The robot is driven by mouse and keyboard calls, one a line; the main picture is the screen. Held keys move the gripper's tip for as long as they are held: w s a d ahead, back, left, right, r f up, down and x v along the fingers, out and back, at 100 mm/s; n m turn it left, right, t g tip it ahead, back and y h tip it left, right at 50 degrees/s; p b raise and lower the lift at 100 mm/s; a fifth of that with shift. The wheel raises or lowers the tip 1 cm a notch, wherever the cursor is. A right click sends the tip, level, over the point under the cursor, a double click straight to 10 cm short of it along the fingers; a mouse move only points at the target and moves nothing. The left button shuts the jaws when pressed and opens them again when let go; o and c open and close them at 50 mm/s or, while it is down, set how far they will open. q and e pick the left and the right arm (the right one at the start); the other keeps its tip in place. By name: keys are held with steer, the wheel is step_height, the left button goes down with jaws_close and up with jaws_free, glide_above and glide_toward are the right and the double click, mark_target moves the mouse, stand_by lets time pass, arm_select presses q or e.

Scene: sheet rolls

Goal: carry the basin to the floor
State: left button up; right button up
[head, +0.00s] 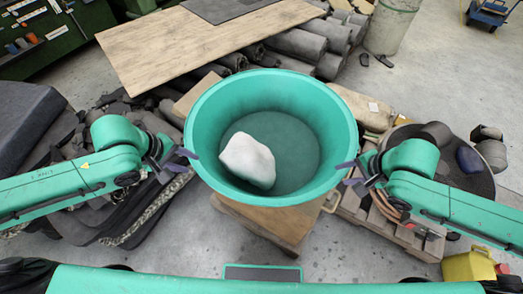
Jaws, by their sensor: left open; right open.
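A large round teal basin (300,105) is in the middle of the head view, with a white lump (247,161) lying inside on its bottom. Under it shows a wooden block or stand (285,222); I cannot tell whether the basin rests fully on it. My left gripper (187,154) is open at the basin's left rim. My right gripper (346,166) is open at the basin's right rim. Whether the fingers touch the rim is too small to tell. The grey floor (340,255) shows in front of the stand.
A wooden board (170,50) and several dark rolls (297,45) lie behind the basin. Dark sheets (30,120) are piled at left. A round dark tray (465,178) and a yellow container (468,267) are at right. Bare floor is open at the upper right.

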mark_target(208, 168)
arm_select(q)
steer(key=x, duration=1.1)
steer(key=shift+w+f, duration=0.1)
steer(key=shift+f, duration=0.3)
arm_select(e)
steer(key=x, duration=1.1)
steer(key=shift+w+a+f, duration=0.15)
steer(key=shift+f, duration=0.15)
steer(key=shift+r, duration=0.1)
arm_select(q)
jaws_close()
arm_select(e)
jaws_close()
arm_select(q)
steer(key=shift+a, duration=0.1)
steer(key=shift+r, duration=0.1)
